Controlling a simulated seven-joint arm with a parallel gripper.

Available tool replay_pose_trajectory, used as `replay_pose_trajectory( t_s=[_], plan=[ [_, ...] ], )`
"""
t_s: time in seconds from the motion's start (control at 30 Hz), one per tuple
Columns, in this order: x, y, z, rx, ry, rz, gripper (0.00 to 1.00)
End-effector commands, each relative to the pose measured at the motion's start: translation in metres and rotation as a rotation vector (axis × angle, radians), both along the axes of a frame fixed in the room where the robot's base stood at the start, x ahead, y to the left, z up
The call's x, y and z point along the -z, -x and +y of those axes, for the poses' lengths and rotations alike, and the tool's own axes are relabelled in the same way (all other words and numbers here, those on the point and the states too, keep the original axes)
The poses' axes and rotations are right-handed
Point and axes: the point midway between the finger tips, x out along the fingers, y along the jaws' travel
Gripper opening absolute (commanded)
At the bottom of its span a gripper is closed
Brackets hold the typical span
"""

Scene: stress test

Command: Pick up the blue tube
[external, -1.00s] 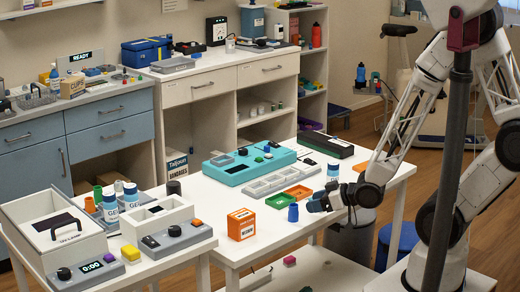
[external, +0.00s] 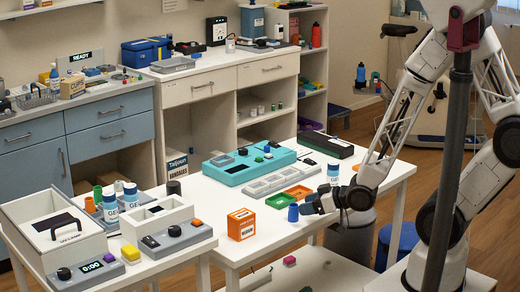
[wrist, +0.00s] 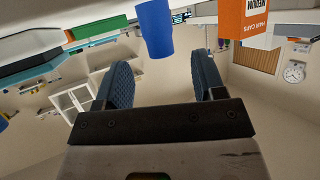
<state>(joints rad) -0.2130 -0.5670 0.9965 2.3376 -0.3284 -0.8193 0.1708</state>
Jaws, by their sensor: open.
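The blue tube (external: 293,213) stands upright on the white table near its front edge, right of the orange box. My gripper (external: 307,208) is level and low over the table, close to the tube's right side. In the wrist view the picture is upside down, and the tube (wrist: 155,28) shows beyond the two blue fingers. The fingers of my gripper (wrist: 162,62) are apart with nothing between them. The tube lines up roughly with the gap. The external view does not show clearly whether the fingertips touch it.
The orange box (external: 241,224) stands left of the tube. Green (external: 276,201) and orange (external: 298,192) trays lie behind it, with a white blue-labelled bottle (external: 333,174) farther back. A grey compartment tray (external: 270,186) and teal device (external: 245,168) fill the table's back.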

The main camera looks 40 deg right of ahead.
Motion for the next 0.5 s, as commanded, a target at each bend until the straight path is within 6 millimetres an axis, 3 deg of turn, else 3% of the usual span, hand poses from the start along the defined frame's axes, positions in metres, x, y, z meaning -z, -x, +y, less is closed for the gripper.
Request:
replay_pose_trajectory(
  t_s=[0.27, 0.5],
  plan=[
    [0.001, -0.002, 0.001, 0.0, 0.0, 0.0, 0.63],
    [0.008, -0.016, 0.008, -0.002, 0.0, 0.0, 0.63]
  ],
)
